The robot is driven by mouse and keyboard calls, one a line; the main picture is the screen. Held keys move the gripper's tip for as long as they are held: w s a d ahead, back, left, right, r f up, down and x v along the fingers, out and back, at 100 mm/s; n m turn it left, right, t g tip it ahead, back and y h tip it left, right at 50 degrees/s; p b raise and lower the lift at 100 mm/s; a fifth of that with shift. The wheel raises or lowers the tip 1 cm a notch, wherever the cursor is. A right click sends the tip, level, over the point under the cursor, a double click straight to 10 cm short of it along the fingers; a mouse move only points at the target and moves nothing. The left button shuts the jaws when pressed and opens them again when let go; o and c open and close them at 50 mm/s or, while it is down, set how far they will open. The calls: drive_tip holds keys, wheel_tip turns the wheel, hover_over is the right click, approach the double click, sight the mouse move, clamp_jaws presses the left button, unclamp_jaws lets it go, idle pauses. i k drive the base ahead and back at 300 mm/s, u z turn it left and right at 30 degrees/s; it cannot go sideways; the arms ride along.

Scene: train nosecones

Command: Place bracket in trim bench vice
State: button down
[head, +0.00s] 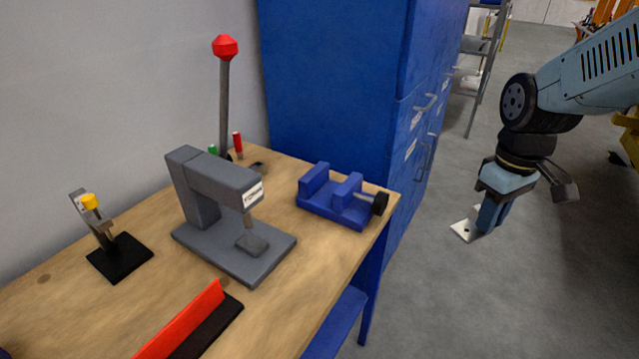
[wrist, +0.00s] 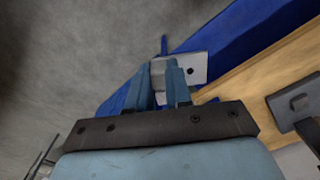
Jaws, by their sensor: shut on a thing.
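The bracket (head: 465,230) is a small pale metal plate with a hole. My gripper (head: 487,222) is shut on it and holds it in the air to the right of the bench, over the floor. In the wrist view the bracket (wrist: 190,69) shows between and beyond the fingertips of my gripper (wrist: 166,72), its plate with a hole reaching out to the right. The blue bench vice (head: 342,197) sits near the right end of the wooden bench, with a gap between its two jaws and a black knob on its right. My gripper is apart from the vice, to its right.
On the wooden bench (head: 90,290) stand a grey press (head: 215,200), a black-based clamp (head: 120,257), a red-and-black tool (head: 190,325) and a lever with a red knob (head: 225,47). A tall blue cabinet (head: 335,80) stands behind. The floor between bench and arm is clear.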

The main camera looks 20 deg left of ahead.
sight(329, 194)
drive_tip(key=u, duration=0.2)
drive_tip(key=i, duration=0.65)
drive_tip(key=u, duration=0.65)
drive_tip(key=k, duration=0.7)
drive_tip(key=u, duration=0.25)
drive_tip(key=i, duration=0.75)
drive_tip(key=z, duration=0.15)
